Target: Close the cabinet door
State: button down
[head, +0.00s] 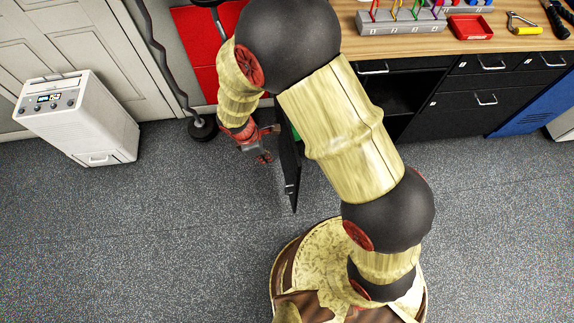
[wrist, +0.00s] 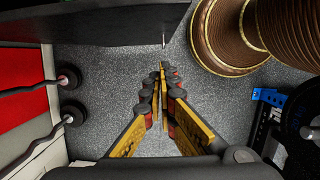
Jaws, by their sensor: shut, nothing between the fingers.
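The cabinet door (head: 291,172) is black and stands open, jutting out from the workbench nearly edge-on in the head view. The dark cabinet opening (head: 400,88) shows to the right of my arm, partly hidden by it. My gripper (head: 264,157) is on the left side of the door, close to it; I cannot tell from the head view whether they touch. In the wrist view my gripper (wrist: 160,80) has its fingers together and empty over the floor. A dark panel, apparently the door (wrist: 110,22), spans the top of that view, with floor visible between it and the fingertips.
A wooden worktop (head: 450,42) carries tools and a red tray (head: 471,27). Black drawers (head: 485,80) and a blue cabinet (head: 535,105) are at right. A white appliance (head: 85,115) stands at left. A bent bar (head: 160,50) leans near the wall. The grey floor is clear at front left.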

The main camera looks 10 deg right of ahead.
jog(key=d+f+b, duration=0.5)
jog(key=d+f, duration=0.1)
jog(key=f, duration=0.3)
jog(key=shift+w+d+f, duration=0.15)
jog(key=shift+d+f, duration=0.1)
jog(key=shift+d, duration=0.05)
jog(key=shift+d, duration=0.1)
